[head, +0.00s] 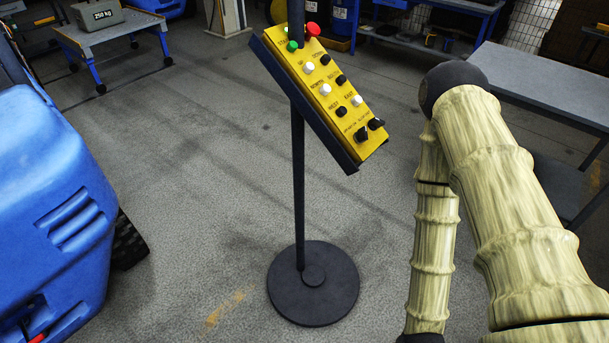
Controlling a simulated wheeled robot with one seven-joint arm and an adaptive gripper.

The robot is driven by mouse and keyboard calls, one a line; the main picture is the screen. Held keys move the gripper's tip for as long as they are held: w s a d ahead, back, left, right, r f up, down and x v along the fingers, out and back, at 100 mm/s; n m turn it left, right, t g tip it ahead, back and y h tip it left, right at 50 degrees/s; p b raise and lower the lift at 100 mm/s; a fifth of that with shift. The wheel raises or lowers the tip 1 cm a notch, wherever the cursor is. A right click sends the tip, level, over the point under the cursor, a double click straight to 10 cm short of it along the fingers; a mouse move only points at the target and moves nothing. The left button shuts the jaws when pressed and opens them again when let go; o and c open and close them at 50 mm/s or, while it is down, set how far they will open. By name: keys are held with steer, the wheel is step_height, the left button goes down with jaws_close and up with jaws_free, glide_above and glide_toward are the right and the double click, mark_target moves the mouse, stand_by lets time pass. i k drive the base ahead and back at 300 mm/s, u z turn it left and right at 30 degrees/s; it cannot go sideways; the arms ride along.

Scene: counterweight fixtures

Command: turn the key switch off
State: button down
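A yellow control panel (320,68) with a dark backing is mounted, tilted, on a black pole stand in the middle of the head view. It carries a red button (312,30), green and white buttons, and several black ones. At its lower end are two black knobs, one on the left (361,134) and one on the right (376,123). I cannot tell which is the key switch, nor read its position; the lettering is too small. My arm is folded at the right, apart from the panel. My gripper is out of view.
The stand's round black base (313,295) rests on the grey floor. A large blue machine (65,215) fills the left side. A grey table (545,85) stands at the right behind my arm. A cart (105,35) bears a 250 kg weight (97,14). Floor around the stand is open.

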mark_target(362, 136)
steer(key=u, duration=0.05)
steer(key=k, duration=0.5)
steer(key=z, duration=1)
steer(key=i, duration=0.75)
steer(key=u, duration=0.85)
